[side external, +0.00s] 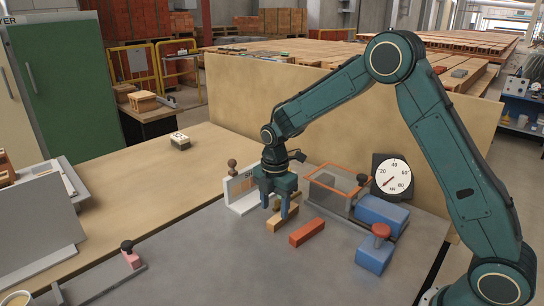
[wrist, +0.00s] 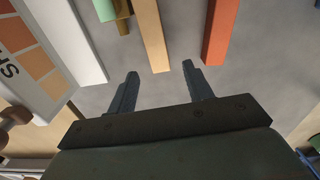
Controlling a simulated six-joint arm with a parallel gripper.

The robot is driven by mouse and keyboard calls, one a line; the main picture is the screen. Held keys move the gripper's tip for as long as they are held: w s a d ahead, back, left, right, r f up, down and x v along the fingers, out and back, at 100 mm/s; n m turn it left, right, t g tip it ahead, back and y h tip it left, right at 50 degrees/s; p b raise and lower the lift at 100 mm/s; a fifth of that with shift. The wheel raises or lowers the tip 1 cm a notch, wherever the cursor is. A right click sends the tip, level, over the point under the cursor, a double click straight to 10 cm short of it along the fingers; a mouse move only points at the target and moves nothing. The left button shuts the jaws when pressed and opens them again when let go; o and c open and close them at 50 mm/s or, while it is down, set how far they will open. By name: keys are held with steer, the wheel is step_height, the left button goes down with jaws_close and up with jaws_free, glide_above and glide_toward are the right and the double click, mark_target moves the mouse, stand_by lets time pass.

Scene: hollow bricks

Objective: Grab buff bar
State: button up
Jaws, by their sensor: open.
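The buff bar (side external: 283,218) lies on the grey bench top, partly hidden by a finger in the side view. In the wrist view the buff bar (wrist: 152,36) runs from the top edge down to an end lying between my fingertips in the picture. My gripper (side external: 275,209) is open and points down over the bar. In the wrist view my gripper (wrist: 160,69) shows two separate fingers with nothing held between them. I cannot tell whether the fingers touch the bar.
A red-orange bar (side external: 307,232) lies just right of the buff bar. A white stand with colour swatches (side external: 242,190) is close on the left. Blue blocks (side external: 381,212), a clear orange-edged box (side external: 335,181) and a dial gauge (side external: 391,177) stand to the right.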

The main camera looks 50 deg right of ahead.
mark_target(275, 220)
steer(key=shift+f, duration=2.5)
steer(key=shift+c, duration=0.4)
jaws_close()
